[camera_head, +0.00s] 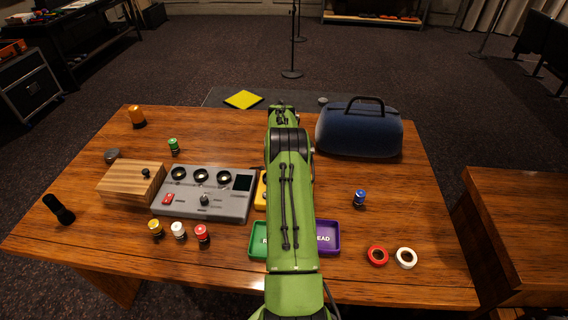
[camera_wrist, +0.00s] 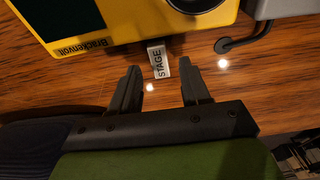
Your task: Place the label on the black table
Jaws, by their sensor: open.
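The label (camera_wrist: 160,62), a small pale tag reading STAGE, lies on the wooden desk against the yellow device (camera_wrist: 130,18) in the wrist view. My gripper (camera_wrist: 159,68) is open, with its fingertips either side of the label in the picture; I cannot tell their height above it. In the head view my green arm hides the label and gripper, and most of the yellow device (camera_head: 261,190). A black table (camera_head: 80,32) with items on it stands at the far left. A dark flat surface (camera_head: 220,97) behind the desk carries a yellow square (camera_head: 243,99).
On the desk (camera_head: 400,220) are a grey control box (camera_head: 215,208), a wooden block (camera_head: 122,188), a green tray (camera_head: 258,253), a purple tray (camera_head: 328,250), a blue case (camera_head: 358,135), and tape rolls (camera_head: 406,258). The desk's right middle is mostly free.

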